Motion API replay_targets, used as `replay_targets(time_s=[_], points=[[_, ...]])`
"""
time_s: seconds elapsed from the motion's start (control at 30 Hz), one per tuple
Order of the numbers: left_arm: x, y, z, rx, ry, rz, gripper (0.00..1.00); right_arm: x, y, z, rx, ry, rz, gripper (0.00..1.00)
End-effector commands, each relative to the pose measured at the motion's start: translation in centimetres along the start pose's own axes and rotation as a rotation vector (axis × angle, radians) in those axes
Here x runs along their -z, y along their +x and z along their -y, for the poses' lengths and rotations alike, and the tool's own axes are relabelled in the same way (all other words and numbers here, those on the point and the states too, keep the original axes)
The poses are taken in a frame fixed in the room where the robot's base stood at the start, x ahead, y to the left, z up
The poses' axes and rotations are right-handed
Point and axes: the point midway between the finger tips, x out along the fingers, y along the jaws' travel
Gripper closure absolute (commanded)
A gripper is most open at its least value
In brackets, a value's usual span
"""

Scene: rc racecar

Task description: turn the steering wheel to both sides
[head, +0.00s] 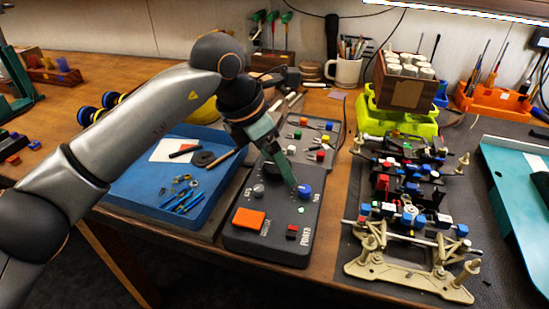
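A dark grey control box (268,236) lies near the front of the table. It carries a blue round knob (304,190), a grey knob (258,190), an orange switch (248,220) and a small red switch (292,231). I see no plain steering wheel; the blue knob may be it. My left gripper (293,186) comes down from the upper left, with its green fingertips just left of the blue knob. I cannot tell whether they touch it or how far apart they are. The racecar chassis (408,283) stands to the right. My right gripper is not in view.
A blue tray (127,189) with small tools lies left of the control box. A grey panel (333,147) with coloured parts lies behind it. A yellow-green holder (402,121) and wooden box (404,93) stand at the back. A teal piece (522,182) lies at the right.

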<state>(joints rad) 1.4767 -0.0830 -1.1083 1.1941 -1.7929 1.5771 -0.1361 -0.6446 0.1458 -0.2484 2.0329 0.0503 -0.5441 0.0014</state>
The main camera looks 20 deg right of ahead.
Motion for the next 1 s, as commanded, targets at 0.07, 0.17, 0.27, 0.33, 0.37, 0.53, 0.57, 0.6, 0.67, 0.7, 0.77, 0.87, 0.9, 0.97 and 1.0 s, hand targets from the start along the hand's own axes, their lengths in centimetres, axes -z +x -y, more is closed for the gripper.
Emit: replay_targets(time_s=[0.07, 0.17, 0.27, 0.33, 0.37, 0.53, 0.57, 0.6, 0.67, 0.7, 0.77, 0.87, 0.9, 0.97, 1.0], points=[[0.00, 0.00, 0.01, 0.000, 0.000, 0.000, 0.07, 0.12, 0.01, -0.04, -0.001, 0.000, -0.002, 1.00], [0.00, -0.01, 0.01, 0.000, 0.000, 0.000, 0.14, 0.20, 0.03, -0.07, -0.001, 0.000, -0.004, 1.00], [0.00, -0.03, 0.01, 0.000, 0.000, 0.000, 0.25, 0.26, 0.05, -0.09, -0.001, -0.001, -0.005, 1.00], [0.00, -0.03, 0.01, 0.000, 0.000, 0.000, 0.33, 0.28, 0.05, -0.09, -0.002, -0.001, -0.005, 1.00], [0.00, -0.04, 0.01, 0.000, 0.000, 0.000, 0.36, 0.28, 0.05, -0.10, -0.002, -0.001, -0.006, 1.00], [0.00, -0.05, 0.01, 0.001, 0.000, 0.000, 0.56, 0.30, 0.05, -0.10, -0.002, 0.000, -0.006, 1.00], [0.00, -0.05, 0.01, 0.001, 0.000, 0.000, 0.59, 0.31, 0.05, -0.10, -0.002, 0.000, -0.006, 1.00], [-0.01, -0.05, 0.02, 0.001, 0.000, 0.000, 0.64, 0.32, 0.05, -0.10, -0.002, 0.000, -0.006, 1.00], [-0.01, -0.05, 0.02, 0.001, 0.000, 0.000, 0.70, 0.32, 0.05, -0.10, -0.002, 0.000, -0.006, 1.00], [-0.01, -0.06, 0.02, 0.001, 0.000, 0.000, 0.75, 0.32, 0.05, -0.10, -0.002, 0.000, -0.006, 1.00], [-0.01, -0.06, 0.02, 0.001, 0.000, 0.000, 0.81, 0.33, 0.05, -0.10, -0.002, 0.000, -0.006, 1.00], [-0.01, -0.06, 0.03, 0.001, 0.000, 0.000, 0.93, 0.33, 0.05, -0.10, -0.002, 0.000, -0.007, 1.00], [-0.01, -0.07, 0.02, 0.001, 0.000, 0.000, 0.93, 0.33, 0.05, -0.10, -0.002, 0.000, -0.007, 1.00], [-0.01, -0.06, 0.03, 0.000, -0.002, 0.000, 0.93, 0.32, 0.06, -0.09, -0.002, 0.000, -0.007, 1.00], [0.00, -0.05, 0.03, -0.001, -0.004, 0.000, 0.93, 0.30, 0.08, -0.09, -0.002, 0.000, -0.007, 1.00]])
